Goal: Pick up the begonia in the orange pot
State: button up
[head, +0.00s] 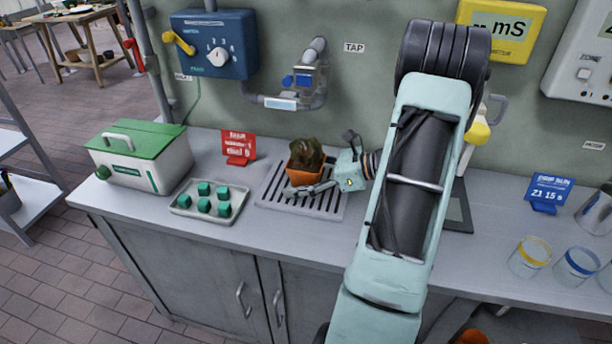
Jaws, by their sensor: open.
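The begonia (306,153) has dark brownish-green leaves and stands upright in a small orange pot (303,174). The pot rests on a slotted metal drain grate (280,203) set on the grey counter, below the tap pipe. My gripper (308,188) reaches in from the right, low at the pot, with a finger visible in front of the pot's lower side. The jaws are open. The far finger is hidden, so I cannot tell whether either finger touches the pot.
Left of the grate are a tray (181,209) of several green cubes, a red sign (239,146) and a green-lidded box (140,160). A tap pipe (313,78) hangs from the wall behind. Glasses (529,257) and a blue sign (547,193) stand at right.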

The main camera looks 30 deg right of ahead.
jog(key=c, duration=1.6)
jog(key=shift+o, duration=0.2)
